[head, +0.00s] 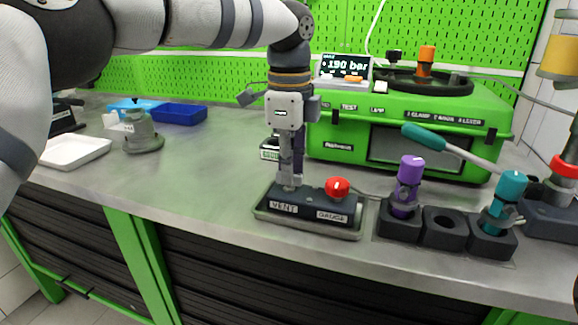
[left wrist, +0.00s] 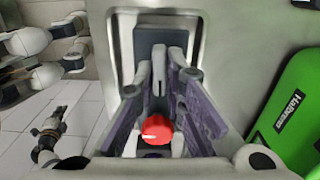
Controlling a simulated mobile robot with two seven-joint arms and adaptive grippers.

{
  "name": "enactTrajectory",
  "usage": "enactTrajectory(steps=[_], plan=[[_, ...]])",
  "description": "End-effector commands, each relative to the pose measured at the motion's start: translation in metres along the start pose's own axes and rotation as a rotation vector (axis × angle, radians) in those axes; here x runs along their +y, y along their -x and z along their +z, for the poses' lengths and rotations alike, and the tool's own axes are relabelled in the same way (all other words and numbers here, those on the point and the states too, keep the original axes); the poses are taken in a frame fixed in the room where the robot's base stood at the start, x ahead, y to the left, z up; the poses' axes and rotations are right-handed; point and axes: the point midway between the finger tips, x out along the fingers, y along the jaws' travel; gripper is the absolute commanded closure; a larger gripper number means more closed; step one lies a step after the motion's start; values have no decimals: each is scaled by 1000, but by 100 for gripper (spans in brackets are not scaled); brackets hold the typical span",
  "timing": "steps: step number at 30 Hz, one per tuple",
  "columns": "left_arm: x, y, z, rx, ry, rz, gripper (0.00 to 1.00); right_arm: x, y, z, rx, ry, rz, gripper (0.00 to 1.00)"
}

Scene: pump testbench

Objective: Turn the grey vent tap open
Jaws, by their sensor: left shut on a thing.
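My left gripper (head: 290,181) points straight down over the left part of a small dark block (head: 318,205) with VENT and GAUGE labels. It is shut on the grey vent tap, which its fingers mostly hide in the head view. In the left wrist view, the grey tap (left wrist: 158,77) shows as a light bar between the fingers. A red knob (head: 337,187) with a white mark stands on the GAUGE side, just right of the fingers. It also shows in the left wrist view (left wrist: 157,128). What looks like my right gripper (left wrist: 48,137) hangs over the floor, too small to read.
The block sits in a grey metal tray (head: 262,213) near the bench's front edge. A green test unit (head: 420,135) reading 190 bar stands behind. Purple (head: 408,180) and teal (head: 508,190) handled pieces stand in black holders at right.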

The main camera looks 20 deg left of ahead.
Motion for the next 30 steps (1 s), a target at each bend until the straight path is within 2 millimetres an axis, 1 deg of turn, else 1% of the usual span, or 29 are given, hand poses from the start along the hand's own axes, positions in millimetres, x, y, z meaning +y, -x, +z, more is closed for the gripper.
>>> enactTrajectory(steps=[8, 18, 30], plan=[[0, 3, 0, -2, 181, -4, 100, 0, 10, -6, 31, 0, -1, 100], [0, 2, 0, -1, 505, -4, 100, -1, 18, -12, 57, 0, -2, 100], [0, 1, 0, -1, 884, -1, 100, -1, 21, -14, 69, 1, -3, 100]])
